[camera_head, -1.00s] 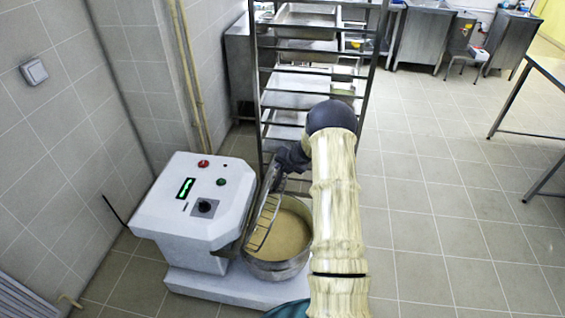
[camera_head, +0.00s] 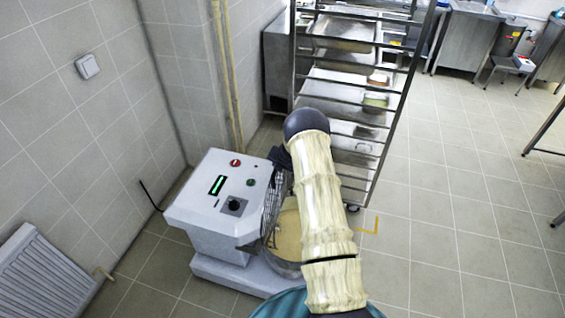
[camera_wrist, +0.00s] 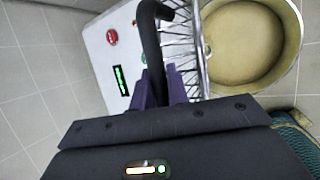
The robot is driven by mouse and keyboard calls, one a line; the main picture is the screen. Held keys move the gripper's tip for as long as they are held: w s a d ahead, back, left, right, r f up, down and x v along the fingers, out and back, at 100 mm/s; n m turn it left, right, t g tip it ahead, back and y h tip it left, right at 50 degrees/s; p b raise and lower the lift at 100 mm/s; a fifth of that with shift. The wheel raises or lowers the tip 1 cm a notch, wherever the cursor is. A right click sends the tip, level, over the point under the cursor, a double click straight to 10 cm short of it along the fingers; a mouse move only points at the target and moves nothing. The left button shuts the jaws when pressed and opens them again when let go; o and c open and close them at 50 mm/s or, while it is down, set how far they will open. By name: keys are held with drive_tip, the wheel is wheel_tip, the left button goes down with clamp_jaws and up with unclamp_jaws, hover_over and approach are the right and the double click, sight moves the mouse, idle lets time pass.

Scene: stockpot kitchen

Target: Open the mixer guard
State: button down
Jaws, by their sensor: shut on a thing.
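The mixer (camera_head: 203,207) is a white machine with red and green buttons, a lit green display and a dark knob. Its wire guard (camera_head: 271,200) stands steeply raised at the left side of the bowl (camera_head: 288,238), which holds a tan mass. In the wrist view the guard's bars (camera_wrist: 186,45) run beside the open bowl (camera_wrist: 297,40). My gripper (camera_wrist: 158,82) has its purple fingers shut around the guard's black curved handle (camera_wrist: 150,40). In the head view my arm hides the gripper and part of the bowl.
A metal tray rack (camera_head: 398,110) stands just behind the mixer. A tiled wall with a radiator (camera_head: 45,275) is at the left. Steel counters (camera_head: 468,40) stand at the back. The floor to the right (camera_head: 450,230) is largely clear.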

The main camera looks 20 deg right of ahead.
drive_tip(key=shift+w+a, duration=0.2)
drive_tip(key=shift+r, duration=0.1)
drive_tip(key=c, duration=1.4)
unclamp_jaws()
drive_tip(key=shift+o, duration=0.2)
drive_tip(key=shift+s, duration=0.1)
drive_tip(key=shift+s+d+r, duration=0.1)
drive_tip(key=shift+s+r, duration=0.15)
drive_tip(key=shift+r, duration=0.2)
drive_tip(key=b+v, duration=0.2)
drive_tip(key=v, duration=1.4)
drive_tip(key=shift+a+r, duration=0.15)
drive_tip(key=shift+a, duration=0.05)
